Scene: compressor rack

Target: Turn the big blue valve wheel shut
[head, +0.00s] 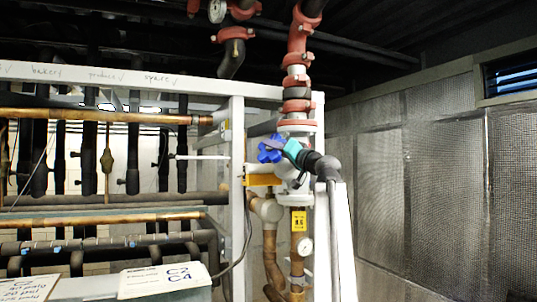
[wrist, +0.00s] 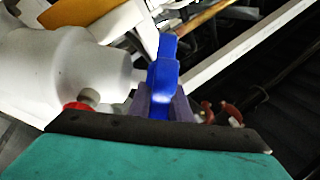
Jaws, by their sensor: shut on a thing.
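The blue valve wheel (head: 270,149) is on the white valve body (head: 288,170) of the vertical pipe, right of the white frame post. My gripper (head: 287,149) reaches it from the right and is shut on its rim. In the wrist view, part of the blue wheel (wrist: 162,80) stands between the gripper's purple-grey fingers (wrist: 160,105), with the white valve body (wrist: 70,75) to the left. The rest of the wheel is hidden from the wrist camera, and my arm covers part of the valve in the head view.
Red couplings (head: 298,60) join the pipe above the valve. A pressure gauge (head: 305,246) and a yellow label (head: 299,220) are below it. The white frame post (head: 237,190) and copper pipes (head: 100,115) are to the left. Silver wall panels (head: 440,170) stand at right.

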